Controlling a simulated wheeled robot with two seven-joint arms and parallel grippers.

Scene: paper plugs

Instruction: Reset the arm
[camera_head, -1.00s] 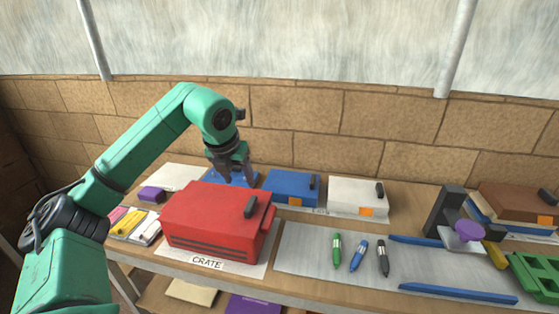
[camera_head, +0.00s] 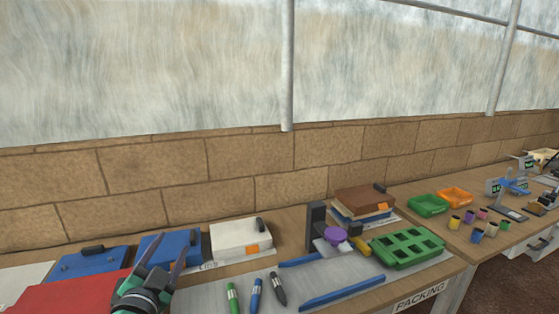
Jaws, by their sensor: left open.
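My left gripper (camera_head: 165,256) shows at the bottom left of the head view, its green and black wrist coming up from the lower edge. Its two fingers are apart, point upward and hold nothing. They show in front of a blue box (camera_head: 168,250); whether they touch it I cannot tell. The rest of my left arm is out of frame. My right gripper is not in view.
A white box (camera_head: 238,240) stands right of the gripper. Green, blue and black markers (camera_head: 255,296) lie on the grey mat (camera_head: 207,298). A purple-knobbed press (camera_head: 334,234) and a green tray (camera_head: 408,248) stand further right. Another table with bins (camera_head: 428,206) is beyond.

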